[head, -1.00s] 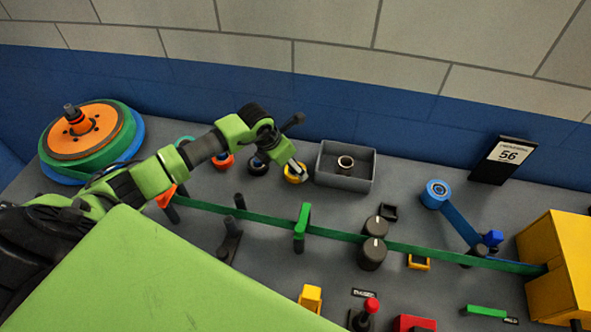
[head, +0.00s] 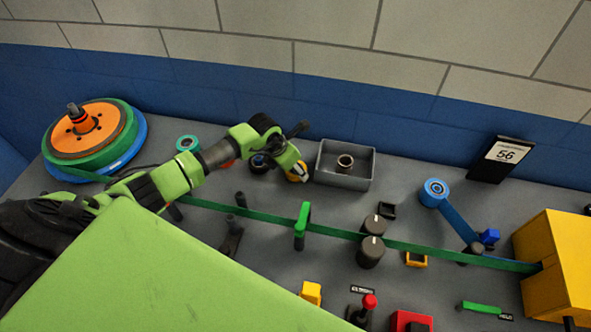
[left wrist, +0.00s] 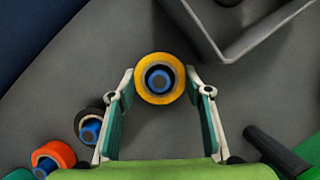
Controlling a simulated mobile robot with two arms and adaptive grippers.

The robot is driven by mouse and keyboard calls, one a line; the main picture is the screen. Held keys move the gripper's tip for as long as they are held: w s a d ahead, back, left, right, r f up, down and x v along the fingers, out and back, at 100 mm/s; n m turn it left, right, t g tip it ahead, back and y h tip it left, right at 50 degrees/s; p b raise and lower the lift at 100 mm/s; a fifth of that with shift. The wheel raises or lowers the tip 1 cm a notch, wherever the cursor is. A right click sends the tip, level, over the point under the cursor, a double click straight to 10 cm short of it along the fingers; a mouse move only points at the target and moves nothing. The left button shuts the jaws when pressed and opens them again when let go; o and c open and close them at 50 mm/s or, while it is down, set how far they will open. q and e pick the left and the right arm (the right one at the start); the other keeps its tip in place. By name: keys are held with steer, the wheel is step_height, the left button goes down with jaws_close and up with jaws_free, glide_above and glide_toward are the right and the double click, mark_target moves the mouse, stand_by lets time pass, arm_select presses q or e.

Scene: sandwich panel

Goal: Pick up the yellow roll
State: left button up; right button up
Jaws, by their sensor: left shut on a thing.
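The yellow roll (left wrist: 160,98) stands on the grey bench with a dark ring and a blue centre inside it. In the head view the yellow roll (head: 291,178) is mostly hidden by my left gripper (head: 298,171). In the left wrist view my left gripper (left wrist: 160,84) has one fingertip on each side of the roll, shut on it. The roll appears still at its place on the bench; I cannot tell whether it is lifted. My right gripper is in neither view.
A grey open box (head: 344,180) with a metal ring stands right beside the roll. A black roll (left wrist: 90,125) and an orange roll (left wrist: 53,158) sit to the left. A green belt (head: 265,221) crosses the bench in front, past posts and knobs.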

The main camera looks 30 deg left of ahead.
arm_select(q)
steer(key=shift+r, duration=0.1)
steer(key=shift+r+b, duration=0.5)
steer(key=shift+b, duration=0.05)
steer(key=s+r+b, duration=0.6)
steer(key=s+r, duration=0.5)
steer(key=s, duration=0.3)
steer(key=shift+d+r+b, duration=0.4)
